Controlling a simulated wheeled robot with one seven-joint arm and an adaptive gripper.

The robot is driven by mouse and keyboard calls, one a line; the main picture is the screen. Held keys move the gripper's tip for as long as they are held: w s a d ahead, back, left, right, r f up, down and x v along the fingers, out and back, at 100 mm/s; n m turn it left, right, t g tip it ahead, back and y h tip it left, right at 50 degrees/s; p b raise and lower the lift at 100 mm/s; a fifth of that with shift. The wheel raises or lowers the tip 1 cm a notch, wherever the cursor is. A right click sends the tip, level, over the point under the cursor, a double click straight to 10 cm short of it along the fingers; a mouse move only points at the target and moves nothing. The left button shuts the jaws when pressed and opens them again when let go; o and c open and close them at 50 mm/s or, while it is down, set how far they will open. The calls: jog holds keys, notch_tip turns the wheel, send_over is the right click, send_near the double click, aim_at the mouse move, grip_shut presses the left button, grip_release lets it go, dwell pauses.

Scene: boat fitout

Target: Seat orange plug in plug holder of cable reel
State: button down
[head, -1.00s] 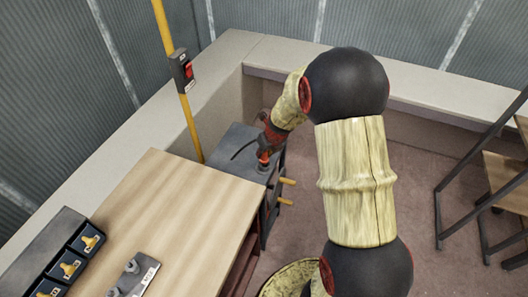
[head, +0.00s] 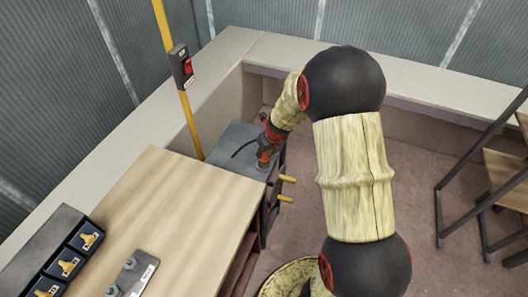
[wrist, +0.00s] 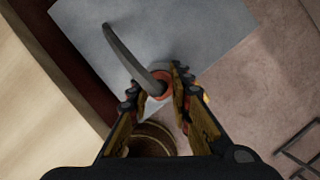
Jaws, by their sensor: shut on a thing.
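My gripper (head: 264,160) points down over the grey top (head: 229,148) of the cable reel, beyond the wooden bench. In the wrist view, my gripper (wrist: 160,88) is shut on the orange plug (wrist: 163,83), whose round orange body shows between the fingertips. A dark cable (wrist: 128,58) curves from the plug towards the upper left. A grey round part (wrist: 158,67), which looks like the plug holder, shows right behind the plug. The fingers hide most of the plug and holder, so I cannot tell how deep the plug sits.
The wooden bench (head: 180,200) stands beside the reel, with a metal plate (head: 132,275) and a dark holder of yellow pieces (head: 68,250). Yellow handles (head: 287,179) stick out at the reel's right.

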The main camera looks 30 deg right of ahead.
dwell(0.3)
jog(key=c, duration=1.7)
grip_release()
jog(key=shift+f, duration=0.1)
jog(key=shift+o, duration=0.8)
jog(key=v, duration=1.2)
